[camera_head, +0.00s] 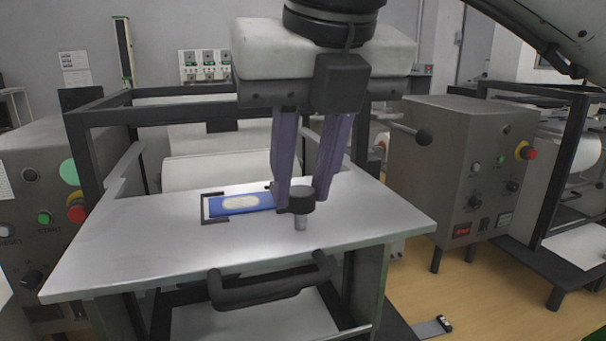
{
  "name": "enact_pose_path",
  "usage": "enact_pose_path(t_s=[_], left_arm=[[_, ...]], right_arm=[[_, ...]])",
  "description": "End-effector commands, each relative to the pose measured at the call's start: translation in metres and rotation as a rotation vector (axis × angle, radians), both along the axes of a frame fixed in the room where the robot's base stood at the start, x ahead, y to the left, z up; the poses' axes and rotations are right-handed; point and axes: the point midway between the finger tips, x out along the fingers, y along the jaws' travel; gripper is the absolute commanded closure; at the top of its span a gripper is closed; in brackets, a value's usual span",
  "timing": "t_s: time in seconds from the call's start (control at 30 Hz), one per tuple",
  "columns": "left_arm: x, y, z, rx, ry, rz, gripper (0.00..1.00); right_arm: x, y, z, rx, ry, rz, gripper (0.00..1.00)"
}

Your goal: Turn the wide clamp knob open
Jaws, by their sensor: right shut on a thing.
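The clamp knob (301,199) is a dark round knob on a short metal post, standing on the light grey machine top. My right gripper (299,196) comes down from above with two purple-grey fingers, and it is shut on the knob, one finger at each side. The fingers partly hide the knob's rim. A blue piece with a pale oval patch (240,203) lies flat in a dark corner holder just left of the knob. My left gripper is not in view.
The grey machine top (130,240) is clear to the left and front. A black handle (268,290) sticks out at its front edge. A black frame (150,113) rises behind. A grey control box (445,165) with a ball-ended lever stands to the right.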

Motion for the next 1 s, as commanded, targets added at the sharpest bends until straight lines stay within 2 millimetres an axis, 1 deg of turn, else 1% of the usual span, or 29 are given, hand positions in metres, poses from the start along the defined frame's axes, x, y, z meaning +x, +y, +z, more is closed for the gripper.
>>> enact_pose_path(t_s=[0.17, 0.37, 1.0], left_arm=[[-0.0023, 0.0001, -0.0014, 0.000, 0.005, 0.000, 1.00], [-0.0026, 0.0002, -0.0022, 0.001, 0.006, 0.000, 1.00], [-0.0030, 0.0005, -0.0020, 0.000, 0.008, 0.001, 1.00]], right_arm=[[0.0001, -0.0008, 0.0005, 0.002, 0.001, 0.051, 0.98], [0.0009, -0.0018, 0.0004, 0.003, 0.000, 0.176, 0.98], [0.0042, -0.0046, 0.0012, 0.005, 0.000, 0.773, 0.98]])
